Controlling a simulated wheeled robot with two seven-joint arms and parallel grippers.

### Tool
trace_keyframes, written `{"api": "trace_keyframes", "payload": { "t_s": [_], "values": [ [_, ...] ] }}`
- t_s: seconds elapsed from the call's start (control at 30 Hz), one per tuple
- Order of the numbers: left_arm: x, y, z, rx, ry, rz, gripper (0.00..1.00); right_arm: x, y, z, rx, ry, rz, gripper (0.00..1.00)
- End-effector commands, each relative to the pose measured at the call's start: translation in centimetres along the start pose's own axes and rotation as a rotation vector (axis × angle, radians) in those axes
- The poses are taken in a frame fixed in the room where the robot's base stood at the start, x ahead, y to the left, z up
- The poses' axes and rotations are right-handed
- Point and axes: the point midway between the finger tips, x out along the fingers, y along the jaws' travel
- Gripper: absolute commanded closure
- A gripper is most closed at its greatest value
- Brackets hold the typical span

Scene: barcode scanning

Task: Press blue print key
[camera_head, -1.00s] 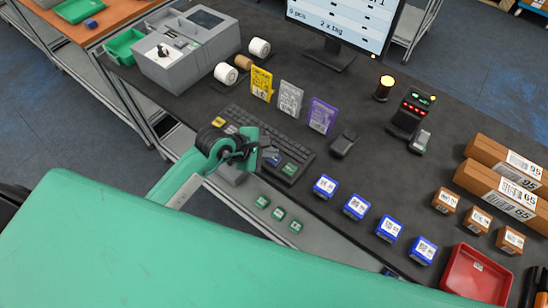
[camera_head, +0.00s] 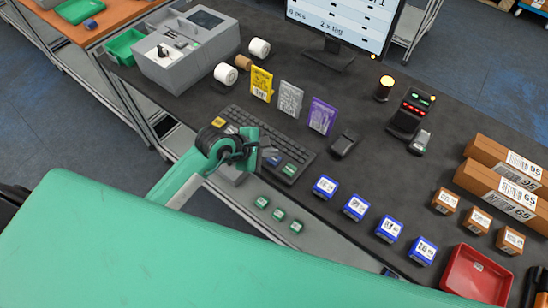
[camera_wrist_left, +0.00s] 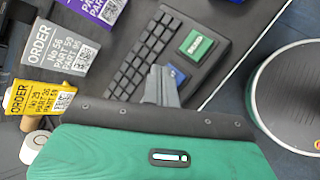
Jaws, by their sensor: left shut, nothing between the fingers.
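The black keyboard (camera_head: 240,118) lies on the dark table, with a yellow key at its far left end. The blue key (camera_head: 273,159) is near its right end, beside a green key (camera_head: 289,170). My left gripper (camera_head: 255,154) is shut and empty, right by the blue key at the keyboard's front edge. In the left wrist view the shut fingertips (camera_wrist_left: 162,72) are beside the blue key (camera_wrist_left: 177,76), which they partly cover; the green key (camera_wrist_left: 197,44) is clear. I cannot tell whether the tips touch the blue key. My right gripper is not in view.
A grey printer (camera_head: 185,50) stands at the back left. Yellow, grey and purple order cards (camera_head: 322,116) stand behind the keyboard, and a black mouse (camera_head: 344,143) is to its right. Several blue boxes (camera_head: 356,207) and a red tray (camera_head: 475,275) are farther right.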

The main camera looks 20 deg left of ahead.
Motion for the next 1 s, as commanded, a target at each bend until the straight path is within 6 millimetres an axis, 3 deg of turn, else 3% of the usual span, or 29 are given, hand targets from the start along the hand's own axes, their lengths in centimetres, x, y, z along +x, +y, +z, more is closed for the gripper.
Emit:
{"api": "trace_keyframes", "payload": {
  "t_s": [1.0],
  "values": [
    [0.57, -0.41, -0.41, 0.000, 0.000, 0.000, 1.00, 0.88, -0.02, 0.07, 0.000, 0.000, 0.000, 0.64]
  ]
}}
